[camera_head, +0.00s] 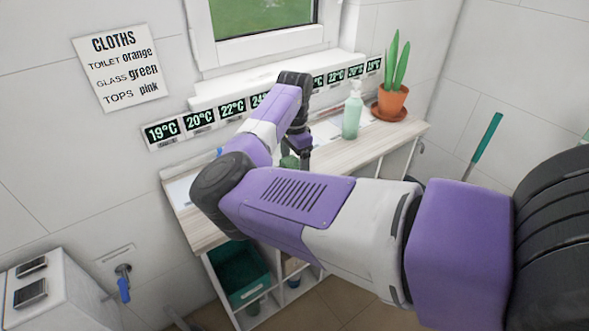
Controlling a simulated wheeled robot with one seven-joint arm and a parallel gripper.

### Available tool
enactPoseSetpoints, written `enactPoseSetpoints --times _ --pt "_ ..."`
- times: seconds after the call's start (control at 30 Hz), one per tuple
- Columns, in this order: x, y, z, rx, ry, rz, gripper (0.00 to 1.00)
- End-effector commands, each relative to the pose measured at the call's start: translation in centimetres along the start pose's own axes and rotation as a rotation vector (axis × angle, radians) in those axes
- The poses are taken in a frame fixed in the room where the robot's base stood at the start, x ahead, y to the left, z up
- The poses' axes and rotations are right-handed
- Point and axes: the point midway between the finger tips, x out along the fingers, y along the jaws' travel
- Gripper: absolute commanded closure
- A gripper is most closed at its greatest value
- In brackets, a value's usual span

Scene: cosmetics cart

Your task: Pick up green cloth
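A small dark green patch (289,161) shows on or just above the wooden counter, beside the dark end of my arm. It may be the green cloth, but most of it is hidden behind my arm and its shape is unclear. My gripper (304,158) points down over the counter, close to the right of this patch. Its fingers are too small and too covered to show whether they are open or shut, or whether they touch the patch.
The counter (182,222) stands against the wall under a window. A soap bottle (352,112) and a potted plant (392,100) stand to the right on it. A green crate (240,275) sits on the shelf below. A wall sign (122,68) lists cloth colours.

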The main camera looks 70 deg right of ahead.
Motion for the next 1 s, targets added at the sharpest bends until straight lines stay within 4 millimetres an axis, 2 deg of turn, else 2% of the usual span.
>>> enactPoseSetpoints --times 0.03,0.17,0.47,0.63,0.83,1.0 --pt "0.0 0.0 0.0 0.0 0.0 0.001 0.31" --pt "0.0 0.0 0.0 0.0 0.0 0.001 0.57" --pt "-0.2 0.0 0.0 0.0 0.001 0.0 0.58" --pt "-1.3 0.0 -0.1 0.0 0.001 0.0 0.58" --pt "-4.7 -0.1 -0.1 0.001 0.001 -0.003 0.58" --pt "-9.4 -0.1 -0.1 0.001 0.002 -0.004 0.58"
